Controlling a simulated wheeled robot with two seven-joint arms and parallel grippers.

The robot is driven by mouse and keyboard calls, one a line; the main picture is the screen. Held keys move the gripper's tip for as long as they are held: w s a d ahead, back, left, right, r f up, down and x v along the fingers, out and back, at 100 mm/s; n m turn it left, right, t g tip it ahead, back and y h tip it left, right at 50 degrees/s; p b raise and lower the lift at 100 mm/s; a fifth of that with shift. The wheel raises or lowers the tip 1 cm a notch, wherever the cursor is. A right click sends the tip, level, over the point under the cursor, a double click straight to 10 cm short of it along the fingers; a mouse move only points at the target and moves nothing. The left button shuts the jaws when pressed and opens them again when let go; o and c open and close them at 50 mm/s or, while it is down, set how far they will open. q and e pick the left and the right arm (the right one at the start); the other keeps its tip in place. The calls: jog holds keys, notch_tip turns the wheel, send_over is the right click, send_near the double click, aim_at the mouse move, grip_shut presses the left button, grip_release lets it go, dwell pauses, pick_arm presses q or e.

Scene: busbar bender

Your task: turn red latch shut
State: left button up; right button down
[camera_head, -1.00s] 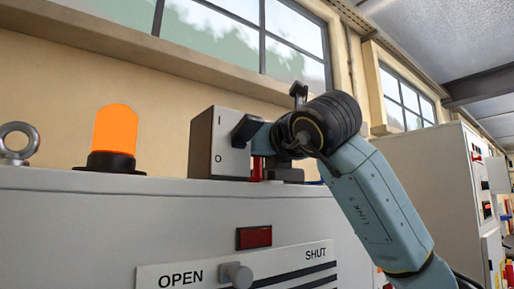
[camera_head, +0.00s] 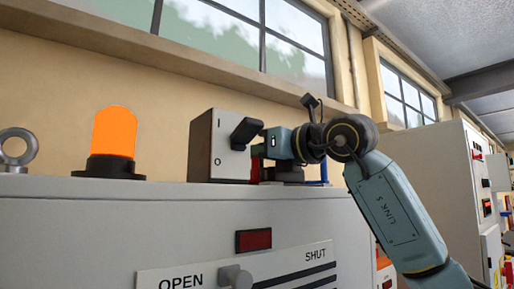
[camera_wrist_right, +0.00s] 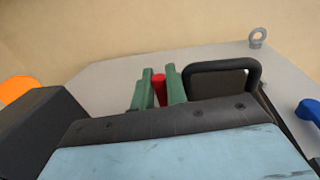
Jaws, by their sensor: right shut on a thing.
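The red latch (camera_head: 255,168) stands on top of the grey cabinet, just right of the box marked I and O; much of it is hidden in the head view. In the right wrist view the red latch (camera_wrist_right: 160,88) sits upright between the two green fingers of my right gripper (camera_wrist_right: 159,84), which is shut on it. In the head view my right gripper's teal body (camera_head: 275,144) is beside the box, its fingertips mostly hidden. My left gripper is not in view.
The I/O box (camera_head: 220,146) with its black lever is close to my right gripper. An orange lamp (camera_head: 114,133) and an eye bolt (camera_head: 17,147) stand further left. In the wrist view a black loop handle (camera_wrist_right: 225,67) and a blue handle (camera_wrist_right: 309,113) are to the right.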

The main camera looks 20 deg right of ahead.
jog(key=shift+y, duration=0.3)
jog(key=c, duration=1.8)
grip_release()
jog(key=shift+o, duration=0.2)
jog(key=shift+s+d, duration=0.25)
jog(key=shift+s, duration=0.05)
jog(key=b+v, duration=0.5)
jog(key=v, duration=0.7)
jog(key=shift+s+d, duration=0.2)
jog(key=shift+s, duration=0.05)
jog(key=shift+r, duration=0.15)
